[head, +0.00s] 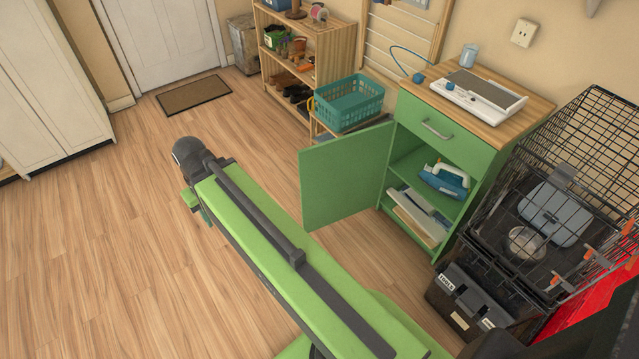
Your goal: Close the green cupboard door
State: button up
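The green cupboard (449,140) stands against the back wall, right of the middle, with a wooden top and a drawer that is shut. Its green door (343,176) stands wide open, swung out to the left. Inside, a blue and white iron (446,180) sits on the shelf, and flat light-coloured items lie below it. My green arm reaches from the bottom of the view toward the upper left, to the left of the door and apart from it in the picture. My gripper (190,203) is at its far end, mostly hidden behind the arm; its fingers cannot be made out.
A teal basket (348,103) stands behind the door near a wooden shelf (322,45). The wooden floor (100,235) at left is clear.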

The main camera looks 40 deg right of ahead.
aim_at(341, 178)
jog(key=u, duration=0.4)
jog(key=i, duration=3.55)
jog(key=z, duration=0.5)
jog(key=k, duration=0.15)
jog(key=z, duration=3.55)
jog(key=i, duration=0.95)
jog(key=z, duration=0.15)
jog(key=k, duration=0.5)
jog(key=u, duration=0.05)
